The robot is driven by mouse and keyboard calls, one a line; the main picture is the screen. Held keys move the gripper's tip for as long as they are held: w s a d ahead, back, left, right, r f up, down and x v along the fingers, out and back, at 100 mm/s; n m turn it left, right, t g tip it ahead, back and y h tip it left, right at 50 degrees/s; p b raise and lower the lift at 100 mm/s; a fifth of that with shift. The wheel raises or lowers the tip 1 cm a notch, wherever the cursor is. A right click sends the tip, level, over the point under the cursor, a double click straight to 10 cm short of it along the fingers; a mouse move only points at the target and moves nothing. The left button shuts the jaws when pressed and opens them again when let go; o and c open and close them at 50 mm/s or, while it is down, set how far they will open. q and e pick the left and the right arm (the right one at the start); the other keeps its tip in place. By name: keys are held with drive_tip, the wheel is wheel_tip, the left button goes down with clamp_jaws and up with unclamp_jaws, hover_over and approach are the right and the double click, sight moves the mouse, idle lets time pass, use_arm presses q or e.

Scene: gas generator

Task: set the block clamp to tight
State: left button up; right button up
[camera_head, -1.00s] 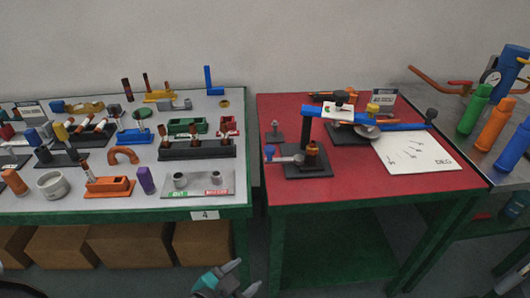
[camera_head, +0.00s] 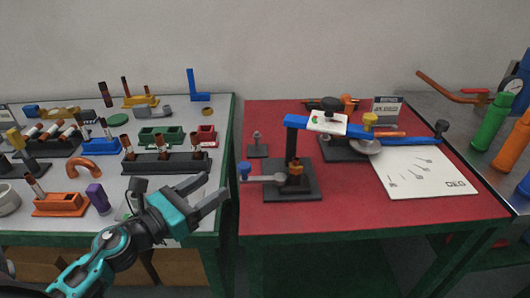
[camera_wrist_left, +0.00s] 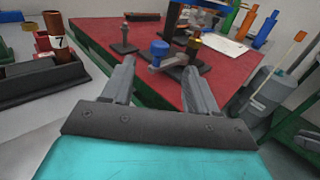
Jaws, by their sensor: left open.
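On the red table (camera_head: 390,218) a clamp stand has a black base plate (camera_head: 280,191), an upright post and a long blue arm (camera_head: 375,130). A grey lever (camera_head: 270,180) with a blue knob (camera_head: 245,169) sits low on it, beside a small copper-coloured piece (camera_head: 296,167). The knob points left. In the left wrist view the blue knob (camera_wrist_left: 159,48) shows beyond and between the fingertips. My left gripper (camera_head: 214,187) is open and empty, left of the clamp and apart from it, over the right edge of the grey table. My right gripper is out of view.
The grey table (camera_head: 225,148) at left holds many small parts, including a black block with copper tubes (camera_head: 165,164). A small black post stand (camera_head: 257,150) is behind the knob. A white sheet (camera_head: 425,172) lies right. A gap separates the tables.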

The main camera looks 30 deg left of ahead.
use_arm(q)
drive_tip(key=shift+w+d+r, duration=0.1)
drive_tip(key=shift+w+r, duration=0.05)
drive_tip(key=shift+w, duration=0.35)
drive_tip(key=p+x, duration=0.3)
drive_tip(key=x, duration=0.8)
drive_tip(key=shift+w, duration=0.25)
clamp_jaws()
